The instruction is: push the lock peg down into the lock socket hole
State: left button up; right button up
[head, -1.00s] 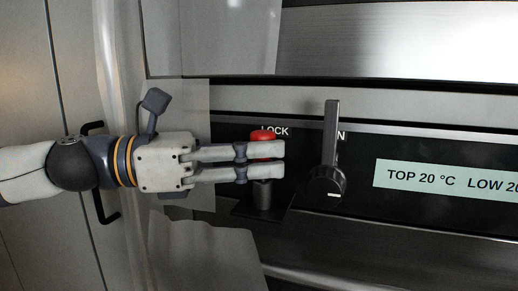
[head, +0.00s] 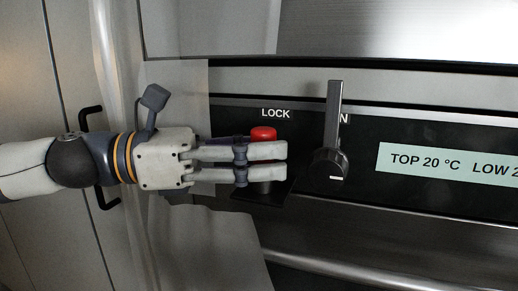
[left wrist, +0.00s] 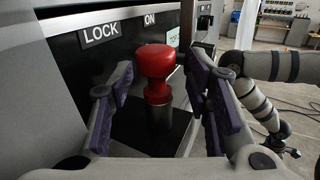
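The lock peg has a red mushroom-shaped head (head: 263,133) and stands upright below the LOCK label. In the left wrist view its red head (left wrist: 156,61) rises from a grey metal cylinder (left wrist: 160,117) over a dark ledge. My left gripper (head: 268,162) reaches in from the left, its fingers on either side of the peg. In the left wrist view my left gripper (left wrist: 160,92) is open, with gaps between pads and peg. The socket hole itself is hidden, so the peg's depth cannot be told. An arm of mine shows at the right; its gripper is unclear.
A black lever handle (head: 334,115) stands on the panel right of the peg, close to the fingertips. Farther right is a lit temperature display (head: 445,174). A dark ledge (head: 272,194) juts out under the peg.

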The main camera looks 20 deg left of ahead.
pick_arm(q)
jog(key=v, duration=1.2)
dwell(0.3)
